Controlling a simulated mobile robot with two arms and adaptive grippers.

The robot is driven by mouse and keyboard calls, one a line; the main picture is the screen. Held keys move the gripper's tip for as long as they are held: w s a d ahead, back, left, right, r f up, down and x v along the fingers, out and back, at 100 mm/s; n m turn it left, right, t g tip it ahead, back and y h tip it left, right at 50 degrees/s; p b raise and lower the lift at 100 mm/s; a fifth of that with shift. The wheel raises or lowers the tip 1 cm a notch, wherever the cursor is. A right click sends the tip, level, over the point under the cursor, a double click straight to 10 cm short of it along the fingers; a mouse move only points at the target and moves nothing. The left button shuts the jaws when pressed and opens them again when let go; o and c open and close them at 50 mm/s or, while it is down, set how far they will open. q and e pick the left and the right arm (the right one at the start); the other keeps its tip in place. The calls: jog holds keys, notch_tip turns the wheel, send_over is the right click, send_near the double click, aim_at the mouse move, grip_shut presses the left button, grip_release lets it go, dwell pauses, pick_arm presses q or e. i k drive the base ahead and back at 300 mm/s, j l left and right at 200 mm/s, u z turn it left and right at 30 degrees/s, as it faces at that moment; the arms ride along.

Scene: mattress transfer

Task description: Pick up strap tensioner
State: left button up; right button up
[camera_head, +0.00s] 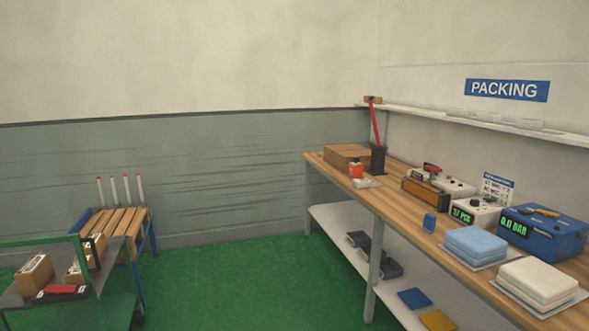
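I cannot tell for sure which thing is the strap tensioner. A small red and dark tool (62,291) lies at the front of the grey cart at the lower left, beside cardboard boxes. Another item with a red top (431,168) sits among the equipment on the packing bench (402,192) at the right, by an orange and dark device (426,190). Neither of my grippers is in view.
The cart (22,296) has a green frame and carries boxes (34,272). The bench also holds a blue device (541,231) and folded blue cloth (475,244). Green floor (235,285) between is clear.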

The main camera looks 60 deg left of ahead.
aim_at(355, 171)
jog(key=u, duration=1.6)
jog(key=i+u, duration=0.3)
jog(key=i, duration=1.3)
jog(key=i+z, duration=0.2)
jog(key=i, duration=0.35)
jog(key=i+j+z, duration=0.2)
jog(key=i, duration=0.3)
jog(key=i+j+z, duration=0.15)
jog(key=i, duration=0.4)
jog(key=j, duration=0.1)
